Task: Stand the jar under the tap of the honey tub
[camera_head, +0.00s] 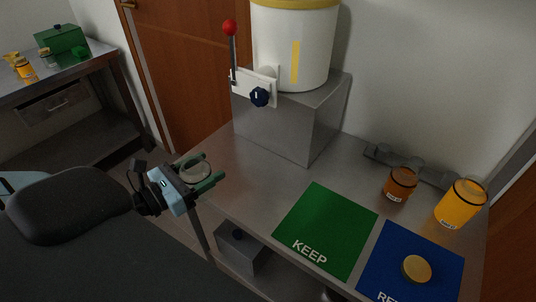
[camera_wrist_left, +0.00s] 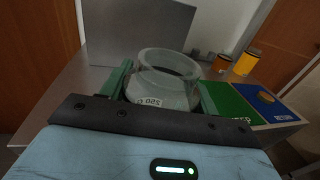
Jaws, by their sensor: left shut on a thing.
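The clear glass jar (camera_head: 195,170) is empty, upright and without a lid. My left gripper (camera_head: 209,175) is shut on the jar at the left front edge of the steel table. In the left wrist view the jar (camera_wrist_left: 164,80) sits between the two green fingers, with a label on its near side. Whether its base touches the table I cannot tell. The honey tub (camera_head: 291,45) is white with a yellow rim and stands on a steel block. Its tap (camera_head: 260,96) has a dark knob and a red-topped lever, and lies above and right of the jar. My right gripper is not in view.
A green KEEP mat (camera_head: 326,228) and a blue mat (camera_head: 400,278) with a yellow lid (camera_head: 417,268) lie at the right. Two filled jars (camera_head: 399,184) (camera_head: 460,205) stand behind them. The steel block (camera_head: 292,122) bounds the back; the table before it is clear.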

